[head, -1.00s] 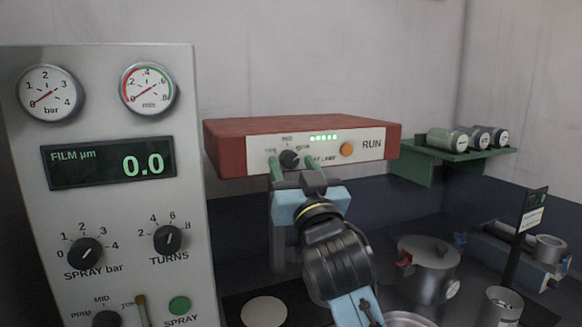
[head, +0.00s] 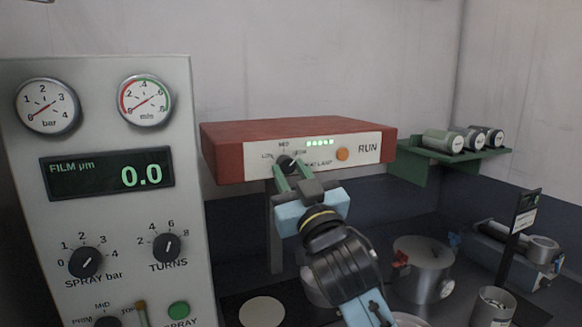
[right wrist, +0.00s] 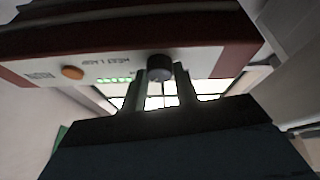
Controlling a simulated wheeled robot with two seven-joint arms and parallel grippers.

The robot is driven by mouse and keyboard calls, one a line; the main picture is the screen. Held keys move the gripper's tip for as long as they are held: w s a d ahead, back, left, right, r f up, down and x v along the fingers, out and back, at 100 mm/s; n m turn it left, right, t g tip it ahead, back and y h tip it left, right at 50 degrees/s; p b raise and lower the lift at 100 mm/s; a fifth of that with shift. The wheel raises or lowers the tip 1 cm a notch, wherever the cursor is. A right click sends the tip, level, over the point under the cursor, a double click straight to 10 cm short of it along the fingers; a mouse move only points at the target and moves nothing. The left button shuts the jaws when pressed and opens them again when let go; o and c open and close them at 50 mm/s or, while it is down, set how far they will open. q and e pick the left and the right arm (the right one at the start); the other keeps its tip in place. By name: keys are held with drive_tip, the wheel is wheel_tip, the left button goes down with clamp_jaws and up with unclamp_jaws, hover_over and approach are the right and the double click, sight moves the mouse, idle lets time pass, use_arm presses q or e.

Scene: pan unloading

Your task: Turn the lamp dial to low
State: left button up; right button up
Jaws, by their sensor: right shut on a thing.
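The lamp dial (head: 286,162) is a small black knob on the white front panel of the red heat lamp box (head: 300,130). In the right wrist view the dial (right wrist: 160,66) sits at the tips of the fingers (right wrist: 162,80). Which mark the dial points to cannot be told. My left gripper is not in view.
An orange button (head: 342,154) and a row of green lights (head: 320,142) are on the same panel. A grey control panel (head: 120,220) with gauges stands at the left. A lidded pot (head: 424,268) is at the lower right, below a green shelf (head: 450,154) with jars.

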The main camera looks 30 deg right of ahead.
drive_tip(key=n+g+y+p, duration=0.1)
drive_tip(key=n+y+p, duration=0.1)
drive_tip(key=n+p, duration=0.2)
drive_tip(key=n+g+y+p, duration=0.1)
drive_tip(key=n+y+p, duration=0.2)
drive_tip(key=n, duration=0.4)
drive_tip(key=d+r+n+g+y+p, duration=0.1)
drive_tip(key=n+y+p, duration=0.1)
drive_tip(key=n+p, duration=0.4)
drive_tip(key=shift+n+y, duration=0.3)
drive_tip(key=n+g+p, duration=0.1)
drive_tip(key=n, duration=0.2)
drive_tip(key=shift+d, duration=0.1)
drive_tip(key=n+g, duration=0.2)
drive_tip(key=n, duration=0.3)
drive_tip(key=shift+r+g, duration=0.25)
drive_tip(key=shift+g, duration=0.15)
drive_tip(key=shift+n, duration=0.4)
drive_tip(key=o, duration=1)
drive_tip(key=shift+f, duration=0.1)
drive_tip(key=shift+c, duration=0.2)
